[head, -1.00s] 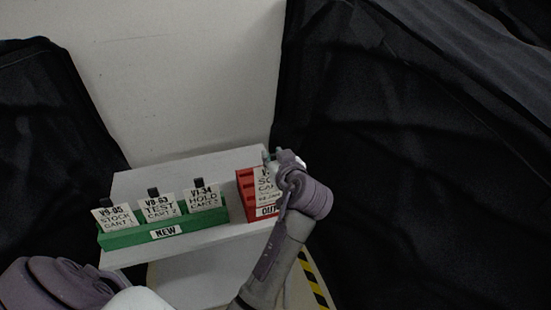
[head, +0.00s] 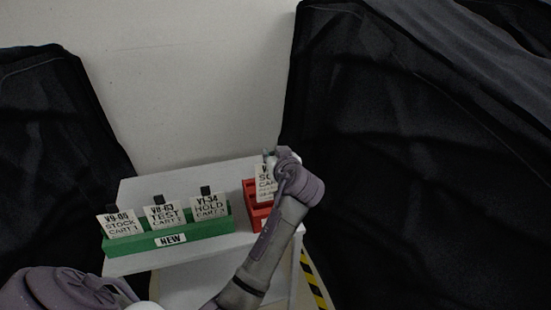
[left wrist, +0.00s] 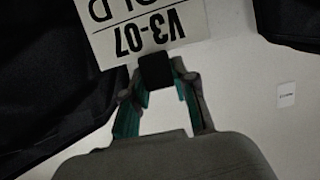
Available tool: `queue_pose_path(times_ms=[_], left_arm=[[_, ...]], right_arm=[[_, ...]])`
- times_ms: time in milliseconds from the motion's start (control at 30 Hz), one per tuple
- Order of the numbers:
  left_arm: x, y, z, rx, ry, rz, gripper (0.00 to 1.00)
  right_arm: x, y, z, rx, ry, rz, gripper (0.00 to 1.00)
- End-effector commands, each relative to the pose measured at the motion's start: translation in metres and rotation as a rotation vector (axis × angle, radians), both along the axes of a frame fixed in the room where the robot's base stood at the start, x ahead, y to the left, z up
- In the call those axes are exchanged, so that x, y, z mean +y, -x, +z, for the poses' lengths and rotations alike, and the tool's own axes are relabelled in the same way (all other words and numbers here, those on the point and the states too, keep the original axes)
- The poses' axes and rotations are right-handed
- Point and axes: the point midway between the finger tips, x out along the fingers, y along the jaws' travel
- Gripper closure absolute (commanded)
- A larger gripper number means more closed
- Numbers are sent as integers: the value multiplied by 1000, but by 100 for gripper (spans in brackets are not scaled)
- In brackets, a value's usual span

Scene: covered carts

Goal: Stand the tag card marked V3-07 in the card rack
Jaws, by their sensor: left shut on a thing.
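The tag card V3-07 (left wrist: 140,35) hangs by its black tab (left wrist: 157,71) between the fingers of my left gripper (left wrist: 157,78), upside down in the left wrist view. In the head view my left gripper (head: 269,156) is shut on this card (head: 264,184), which is upright just above or partly in the red box (head: 251,197). My wrist hides part of the card and the box. The green rack (head: 200,231) labelled NEW stands to the left and holds three cards: V9-05 (head: 121,224), V8-63 (head: 163,215) and V1-34 (head: 209,206). My right gripper is not in view.
Both racks stand on a light grey cart top (head: 150,187) against a pale wall (head: 200,90). Black covers (head: 420,150) hang close on the right and on the left (head: 60,150). Yellow-black tape (head: 313,280) marks the floor at lower right.

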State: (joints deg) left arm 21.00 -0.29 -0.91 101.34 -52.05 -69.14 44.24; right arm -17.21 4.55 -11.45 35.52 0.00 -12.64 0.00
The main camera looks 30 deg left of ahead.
Motion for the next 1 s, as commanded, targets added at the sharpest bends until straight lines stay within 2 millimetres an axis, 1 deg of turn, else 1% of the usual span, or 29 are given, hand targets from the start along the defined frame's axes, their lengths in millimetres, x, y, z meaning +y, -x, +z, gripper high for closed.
queue_pose_path(times_ms=[133,200,1000], left_arm=[[9,-7,-2,-1,0,1,99],[8,-6,-10,1,1,1,99],[8,-6,-66,-1,0,1,99]], right_arm=[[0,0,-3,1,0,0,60],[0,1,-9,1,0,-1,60],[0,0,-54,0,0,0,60]])
